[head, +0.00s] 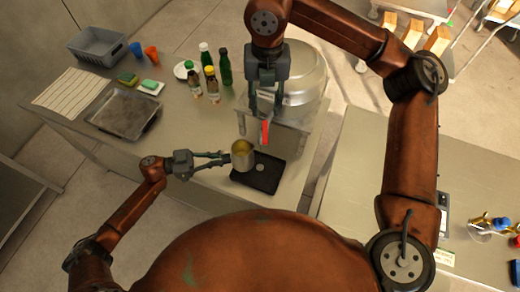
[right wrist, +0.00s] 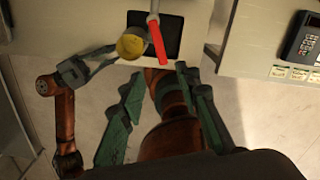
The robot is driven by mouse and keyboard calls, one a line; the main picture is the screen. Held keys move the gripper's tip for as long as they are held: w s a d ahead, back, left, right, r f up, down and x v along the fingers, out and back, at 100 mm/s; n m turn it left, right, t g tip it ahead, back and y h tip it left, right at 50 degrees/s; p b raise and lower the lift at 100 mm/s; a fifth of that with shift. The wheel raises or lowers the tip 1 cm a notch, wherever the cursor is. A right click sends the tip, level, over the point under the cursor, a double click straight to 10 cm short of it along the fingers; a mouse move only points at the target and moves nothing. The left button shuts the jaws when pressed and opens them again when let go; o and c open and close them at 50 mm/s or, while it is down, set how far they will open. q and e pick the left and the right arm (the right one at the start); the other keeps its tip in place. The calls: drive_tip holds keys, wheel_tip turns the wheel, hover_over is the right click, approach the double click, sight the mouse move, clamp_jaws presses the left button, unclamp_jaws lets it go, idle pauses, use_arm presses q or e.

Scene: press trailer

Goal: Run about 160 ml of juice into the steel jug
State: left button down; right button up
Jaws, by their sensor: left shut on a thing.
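The steel jug (head: 242,160) is upright at the left edge of a black pad (head: 268,181); I cannot tell whether it touches it. Its inside looks yellow, also in the right wrist view (right wrist: 130,47); the fill level is unclear. My left gripper (head: 229,158) is shut on the jug from the left. A large steel tank (head: 308,78) stands behind, with a red tap handle (head: 265,132) in front, just right of the jug. My right gripper (head: 264,108) hangs over the tap. In the right wrist view its fingers (right wrist: 158,75) are apart, with the red handle (right wrist: 157,40) just beyond the tips.
Several bottles (head: 209,80) stand left of the tank. A tray (head: 122,112), a striped cloth (head: 71,92), a grey bin (head: 98,45) and cups (head: 150,54) are further left. A second counter (head: 385,180) lies right, past a gap.

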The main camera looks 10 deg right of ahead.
sight(265, 133)
drive_tip(key=shift+c, duration=0.2)
drive_tip(key=shift+c, duration=0.7)
drive_tip(key=shift+a+f+n, duration=0.1)
drive_tip(key=shift+a+n, duration=0.15)
drive_tip(key=shift+n, duration=0.05)
drive_tip(key=shift+c, duration=0.9)
drive_tip(key=a+f+n+h, duration=0.1)
drive_tip(key=a+n, duration=0.2)
drive_tip(key=n, duration=0.1)
drive_tip(key=w+a+n+h, duration=0.1)
drive_tip(key=a+n, duration=0.2)
drive_tip(key=n, duration=0.2)
drive_tip(key=a+f+n+g+h, duration=0.1)
drive_tip(key=a+n, duration=0.1)
drive_tip(key=n, duration=0.2)
drive_tip(key=shift+w+a+f+n, duration=0.15)
drive_tip(key=shift+a+f+n, duration=0.15)
drive_tip(key=shift+a, duration=0.1)
clamp_jaws()
drive_tip(key=d+f+n+h, duration=0.1)
drive_tip(key=d+f+n, duration=0.2)
drive_tip(key=d+f, duration=0.3)
drive_tip(key=shift+s+f+n, duration=0.3)
drive_tip(key=shift+s+f, duration=0.05)
drive_tip(key=shift+f, duration=1.5)
